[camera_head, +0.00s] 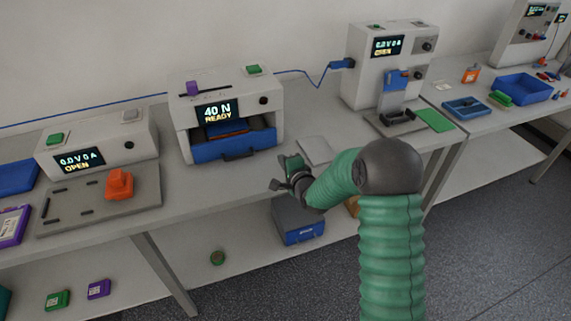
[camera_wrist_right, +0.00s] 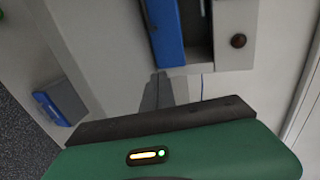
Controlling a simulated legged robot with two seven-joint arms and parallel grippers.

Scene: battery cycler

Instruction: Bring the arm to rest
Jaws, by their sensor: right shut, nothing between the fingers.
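My right arm, green and ribbed with a dark joint, comes in at the lower right of the head view and bends left. Its gripper (camera_head: 277,185) is above the front edge of the bench (camera_head: 330,167), in front of the 40 N press machine (camera_head: 227,110). In the right wrist view the narrow grey fingers (camera_wrist_right: 158,92) are together and hold nothing. The green hand housing with a small lit display fills the bottom of that view. My left gripper is not in view.
A cycler reading 0.0 V 0 A OPEN (camera_head: 97,148) stands at left, behind a grey fixture plate (camera_head: 65,212) bearing an orange block (camera_head: 119,184). Another tester (camera_head: 385,65) stands right of the press. A blue-fronted box (camera_head: 298,222) is below the bench. Dark floor (camera_head: 480,240) is clear at right.

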